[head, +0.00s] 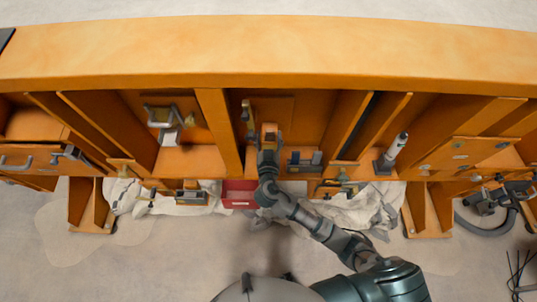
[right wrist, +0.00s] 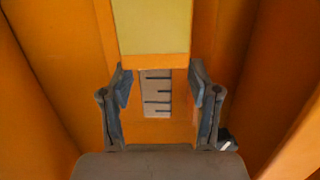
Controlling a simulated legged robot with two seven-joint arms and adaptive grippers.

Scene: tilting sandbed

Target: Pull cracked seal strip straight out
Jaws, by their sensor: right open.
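In the right wrist view, a pale strip with several dark crack-like lines across it (right wrist: 157,96) sits upright on an orange face. It looks like the seal strip. A yellow block (right wrist: 152,28) is above it. My right gripper (right wrist: 161,90) is open, with one finger on each side of the strip and clear gaps to it. In the head view, my right gripper (head: 268,136) reaches into the middle bay of the orange frame, and the strip cannot be made out there. My left gripper is not in view.
Orange bay walls (right wrist: 45,75) rise on both sides of the gripper. A red bin (head: 238,193) is below the bay. A white cylinder (head: 396,148) stands in the bay farther right.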

